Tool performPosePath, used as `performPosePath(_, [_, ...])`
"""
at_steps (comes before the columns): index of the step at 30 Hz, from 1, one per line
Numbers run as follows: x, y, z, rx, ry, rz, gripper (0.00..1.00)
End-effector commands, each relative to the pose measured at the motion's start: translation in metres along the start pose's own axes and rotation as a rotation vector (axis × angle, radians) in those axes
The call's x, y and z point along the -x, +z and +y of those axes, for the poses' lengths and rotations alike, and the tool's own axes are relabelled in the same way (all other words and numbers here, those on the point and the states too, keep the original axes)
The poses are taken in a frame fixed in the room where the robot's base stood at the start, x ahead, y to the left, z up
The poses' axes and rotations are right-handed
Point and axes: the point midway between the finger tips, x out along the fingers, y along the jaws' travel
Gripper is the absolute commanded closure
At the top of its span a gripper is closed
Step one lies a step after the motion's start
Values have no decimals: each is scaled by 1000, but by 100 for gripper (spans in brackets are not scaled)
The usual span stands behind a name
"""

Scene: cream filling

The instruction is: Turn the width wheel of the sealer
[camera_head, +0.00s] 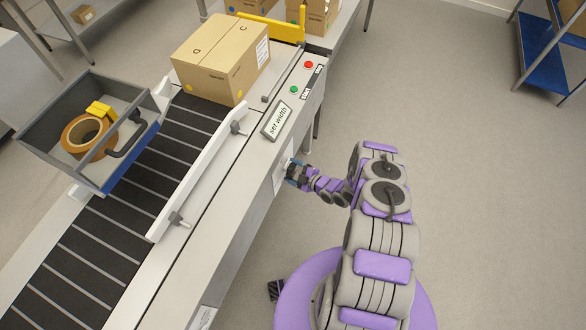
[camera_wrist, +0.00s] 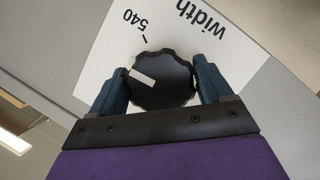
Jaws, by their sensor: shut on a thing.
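The width wheel (camera_wrist: 165,82) is a black scalloped knob with a white pointer mark, in the middle of the wrist view. It sits on a white label plate (camera_wrist: 187,33) printed "width" and "540", with a short tick near the number. The pointer mark lies at the wheel's left side. My gripper (camera_wrist: 161,84) has one blue finger on each side of the wheel and is shut on it. In the head view my gripper (camera_head: 293,174) is at the side of the sealer (camera_head: 232,188); the wheel is hidden there.
A cardboard box (camera_head: 220,57) stands on the roller conveyor (camera_head: 160,150) between guide rails. A grey bin (camera_head: 60,115) with tape hangs over the conveyor's left side. A "set width" sign (camera_head: 277,121) and red and green buttons (camera_head: 294,90) are on the sealer's edge.

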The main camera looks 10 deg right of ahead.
Motion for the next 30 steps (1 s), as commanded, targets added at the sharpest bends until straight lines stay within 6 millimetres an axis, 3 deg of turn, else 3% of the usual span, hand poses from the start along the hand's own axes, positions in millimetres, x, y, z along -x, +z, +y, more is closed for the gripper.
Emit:
performPosePath(18, [-1,5,-5,531,219,-4,52])
performPosePath(30, [-1,5,-4,784,320,-6,52])
